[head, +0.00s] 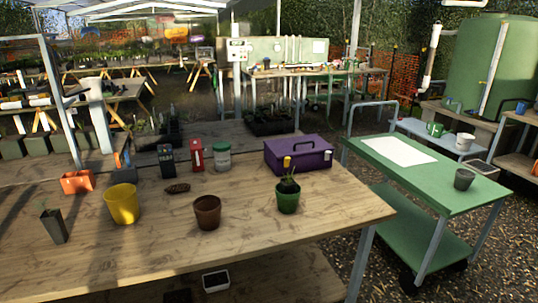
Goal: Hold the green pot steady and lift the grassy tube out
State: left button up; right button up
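The green pot (288,202) stands upright near the right front of the wooden table. Green leafy growth (289,184) rises from its mouth, with a yellow tag-like piece (287,162) above it. Whether a tube sits inside the pot is too small to tell. A dark narrow tube-shaped pot (53,226) with a thin green sprig stands at the table's left, well apart from the green pot. Neither of my grippers is in view.
A brown pot (207,213) and a yellow pot (122,205) stand left of the green pot. A purple toolbox (299,155) sits close behind it. A green cart (430,185) stands to the right. The table front is clear.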

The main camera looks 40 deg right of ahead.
aim_at(288, 184)
jog(key=l+u, duration=0.15)
jog(key=l, duration=0.45)
jog(key=l+u, duration=0.15)
jog(key=l, duration=0.4)
jog(key=k+l+u, duration=0.15)
jog(key=l, duration=0.45)
jog(key=k+l+u, duration=0.15)
jog(key=l, duration=0.4)
jog(key=i, duration=0.05)
